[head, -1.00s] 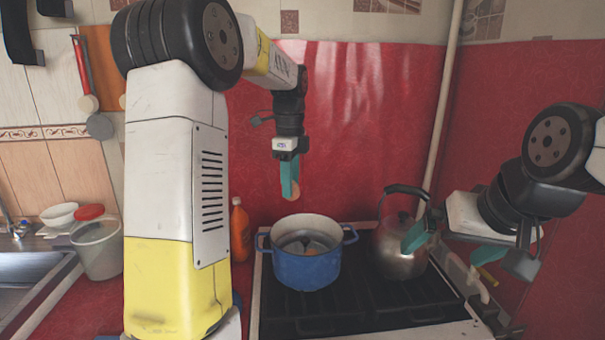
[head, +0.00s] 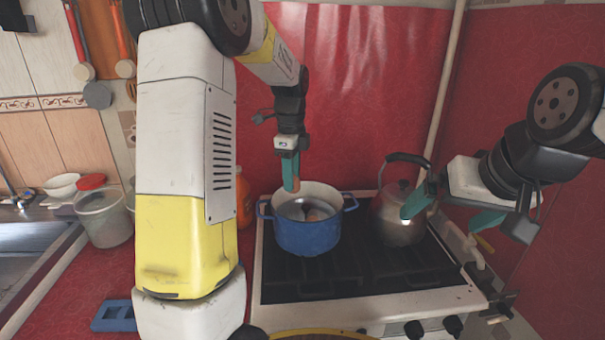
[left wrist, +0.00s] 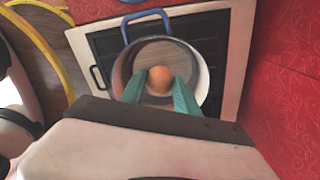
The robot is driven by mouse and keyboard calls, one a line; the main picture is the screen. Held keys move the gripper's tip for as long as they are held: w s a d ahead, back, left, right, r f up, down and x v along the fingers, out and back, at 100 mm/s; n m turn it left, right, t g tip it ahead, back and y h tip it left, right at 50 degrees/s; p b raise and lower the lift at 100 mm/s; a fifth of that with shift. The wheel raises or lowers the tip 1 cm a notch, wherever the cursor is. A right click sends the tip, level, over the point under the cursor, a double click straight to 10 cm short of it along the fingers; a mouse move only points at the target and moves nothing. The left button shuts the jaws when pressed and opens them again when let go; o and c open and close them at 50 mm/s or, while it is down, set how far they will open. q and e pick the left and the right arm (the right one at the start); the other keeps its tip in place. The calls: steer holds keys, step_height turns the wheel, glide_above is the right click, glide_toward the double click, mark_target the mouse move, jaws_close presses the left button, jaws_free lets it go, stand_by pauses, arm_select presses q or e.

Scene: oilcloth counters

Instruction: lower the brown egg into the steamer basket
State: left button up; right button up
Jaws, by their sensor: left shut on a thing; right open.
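My left gripper (head: 291,187) is shut on the brown egg (head: 297,185), which shows at its fingertips near the pot's far rim. In the left wrist view the egg (left wrist: 159,77) sits between the two teal fingers, over the pot opening. The blue pot (head: 306,236) stands on the stove. A grey round insert, seemingly the steamer basket (head: 298,211), lies inside the pot; a small brownish patch on it is unclear. Its floor also shows in the left wrist view (left wrist: 165,52). My right gripper (head: 445,210) is open and empty by the kettle.
A steel kettle (head: 397,215) with a black handle stands right of the pot, close to my right gripper. An orange bottle (head: 244,205) stands to the left. The stove's front grate (head: 340,277) is clear. The pot's side handles stick out.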

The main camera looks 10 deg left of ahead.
mark_target(306, 219)
stand_by(0.3)
arm_select(q)
steer(key=shift+f, duration=3.05)
steer(key=shift+f, duration=2.5)
steer(key=o, duration=0.8)
steer(key=shift+o, duration=0.2)
